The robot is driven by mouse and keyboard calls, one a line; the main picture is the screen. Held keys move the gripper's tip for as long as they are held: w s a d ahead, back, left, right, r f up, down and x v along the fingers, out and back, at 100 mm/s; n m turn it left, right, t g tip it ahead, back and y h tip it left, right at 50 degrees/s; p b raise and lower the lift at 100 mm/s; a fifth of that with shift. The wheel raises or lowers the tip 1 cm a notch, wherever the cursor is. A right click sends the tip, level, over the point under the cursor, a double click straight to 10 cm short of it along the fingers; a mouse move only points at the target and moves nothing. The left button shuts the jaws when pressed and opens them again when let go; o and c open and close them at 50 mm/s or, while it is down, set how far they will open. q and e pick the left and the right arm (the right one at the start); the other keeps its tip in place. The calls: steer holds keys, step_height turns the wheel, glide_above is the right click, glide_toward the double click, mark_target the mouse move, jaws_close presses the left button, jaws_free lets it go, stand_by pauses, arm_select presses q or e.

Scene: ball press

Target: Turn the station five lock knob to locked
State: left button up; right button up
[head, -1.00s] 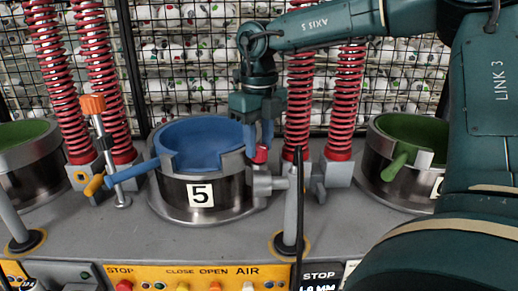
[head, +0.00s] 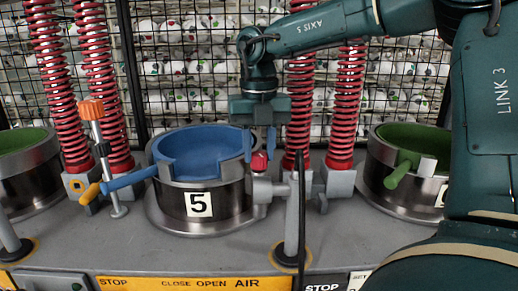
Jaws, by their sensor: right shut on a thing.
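Station five is a round metal pot with a blue inner ring (head: 196,150) and a white label "5" (head: 199,204). At its right rim sits a small red lock knob (head: 259,162). My right gripper (head: 259,152) points down from above and is shut on the red knob, one blue-green finger on each side. Any marking for locked or unlocked cannot be made out. My left gripper is not in view.
Red springs (head: 347,105) rise behind. A grey post (head: 292,218) stands in front right. A green-ringed pot (head: 412,145) is at right.

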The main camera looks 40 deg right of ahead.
stand_by(0.3)
steer(key=o, duration=1)
